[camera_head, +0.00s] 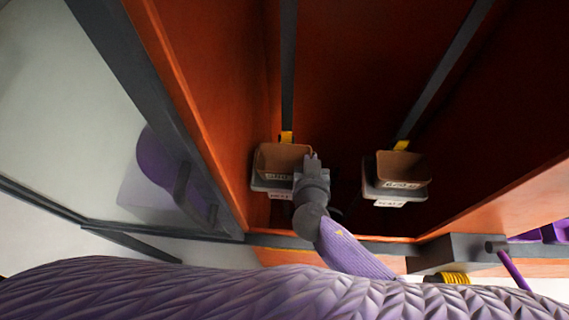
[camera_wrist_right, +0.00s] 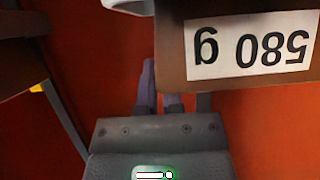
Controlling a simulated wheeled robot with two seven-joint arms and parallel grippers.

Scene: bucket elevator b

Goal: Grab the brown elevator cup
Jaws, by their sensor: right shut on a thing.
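Two brown elevator cups sit on grey carriers, side by side. The left cup (camera_head: 283,158) is under the left rail and the right cup (camera_head: 404,167) under the right rail. My right gripper (camera_head: 312,162) is at the right side of the left cup and shut on its wall. In the right wrist view the held cup (camera_wrist_right: 225,75) shows a white label reading 580 g, upside down. It partly hides one of the right gripper's fingers (camera_wrist_right: 160,95). My left gripper is not in view.
Two grey rails (camera_head: 288,60) with yellow blocks (camera_head: 287,137) run up the orange shaft. An orange side wall (camera_head: 190,90) stands close on the left. A grey bar (camera_head: 370,247) crosses the front edge, with a grey box (camera_head: 455,254) at right.

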